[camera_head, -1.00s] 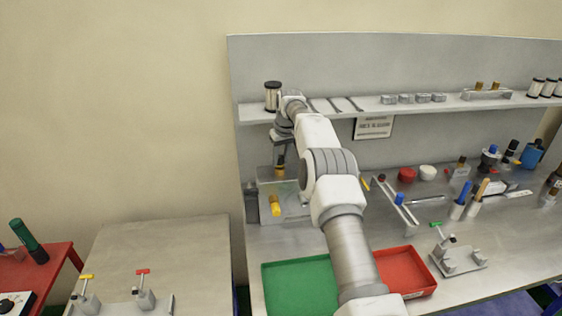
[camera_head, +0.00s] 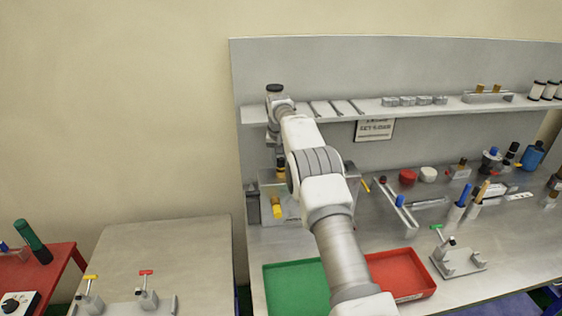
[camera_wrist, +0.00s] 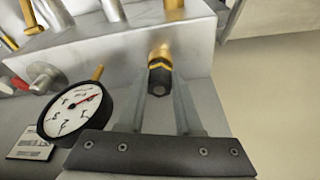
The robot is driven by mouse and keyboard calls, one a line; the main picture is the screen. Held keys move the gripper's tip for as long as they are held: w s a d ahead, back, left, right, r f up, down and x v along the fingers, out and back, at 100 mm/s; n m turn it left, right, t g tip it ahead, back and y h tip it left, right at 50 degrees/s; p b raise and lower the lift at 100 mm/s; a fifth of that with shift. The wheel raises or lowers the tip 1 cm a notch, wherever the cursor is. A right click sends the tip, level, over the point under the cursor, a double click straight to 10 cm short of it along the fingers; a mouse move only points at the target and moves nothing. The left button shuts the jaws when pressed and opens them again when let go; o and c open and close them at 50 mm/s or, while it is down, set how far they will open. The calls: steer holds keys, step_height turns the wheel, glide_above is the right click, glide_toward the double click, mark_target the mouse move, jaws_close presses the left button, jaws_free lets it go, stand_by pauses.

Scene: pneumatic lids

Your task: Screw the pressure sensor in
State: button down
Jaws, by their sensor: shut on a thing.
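The pressure sensor (camera_wrist: 160,76) is a dark cylinder with a yellow band and a brass end. My gripper (camera_wrist: 162,84) is shut on it, one finger on each side. In the wrist view the sensor's brass end meets the face of a grey metal block (camera_wrist: 105,45); how deep it sits I cannot tell. In the head view the block (camera_head: 268,187) stands at the left end of the bench, and the sensor's dark and yellow body (camera_head: 281,166) shows at its top. My arm hides part of the block there.
A round white-faced gauge (camera_wrist: 74,114) sits close to my gripper on the block's side. Brass fittings (camera_wrist: 174,5) stick out of the block. A shelf (camera_head: 370,107) runs above the bench. Green (camera_head: 292,284) and red (camera_head: 405,272) trays lie in front.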

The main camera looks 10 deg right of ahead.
steer(key=m, duration=0.3)
steer(key=shift+a+h, duration=0.1)
steer(key=shift+h, duration=0.2)
steer(key=c, duration=0.5)
jaws_free()
steer(key=shift+c, duration=0.9)
steer(key=shift+f, duration=0.1)
